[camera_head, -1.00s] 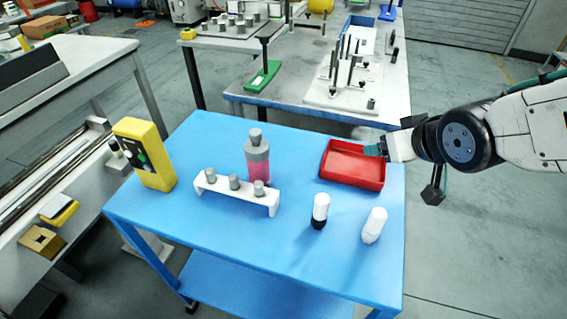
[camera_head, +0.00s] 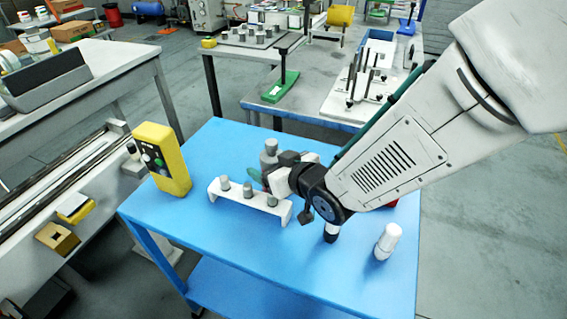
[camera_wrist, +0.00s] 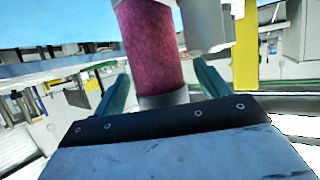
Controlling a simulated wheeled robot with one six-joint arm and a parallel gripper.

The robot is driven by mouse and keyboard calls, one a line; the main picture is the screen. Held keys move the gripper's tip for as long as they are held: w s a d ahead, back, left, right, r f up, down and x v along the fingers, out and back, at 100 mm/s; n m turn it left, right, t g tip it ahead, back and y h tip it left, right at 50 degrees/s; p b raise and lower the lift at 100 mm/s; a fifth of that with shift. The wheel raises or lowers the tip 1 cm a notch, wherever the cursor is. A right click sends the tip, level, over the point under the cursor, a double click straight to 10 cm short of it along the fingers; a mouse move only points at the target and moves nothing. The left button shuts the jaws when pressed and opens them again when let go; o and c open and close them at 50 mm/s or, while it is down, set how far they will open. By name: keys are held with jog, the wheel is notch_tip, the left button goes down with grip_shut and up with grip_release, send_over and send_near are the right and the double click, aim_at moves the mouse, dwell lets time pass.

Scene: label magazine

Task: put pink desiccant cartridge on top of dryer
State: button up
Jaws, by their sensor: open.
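The pink desiccant cartridge (camera_head: 269,157) stands upright on the blue cart (camera_head: 222,148), behind the white rack. Its grey top shows in the head view; my arm hides most of its pink body. In the wrist view the pink body (camera_wrist: 150,45) rises, slightly tilted in the picture, with a pale band at its lower end. My gripper (camera_head: 264,179) is open. Its teal fingers stand either side of the cartridge in the wrist view (camera_wrist: 163,82); I cannot tell whether they touch it. I cannot tell which thing is the dryer.
A white rack (camera_head: 250,197) with three grey pegs stands just in front of the cartridge. A yellow device (camera_head: 164,160) stands left. A white-topped bottle (camera_head: 388,240) is front right; another bottle and the red tray (camera_head: 393,203) are mostly hidden by my arm.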

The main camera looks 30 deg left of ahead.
jog(key=shift+x, duration=0.9)
jog(key=c, duration=1.4)
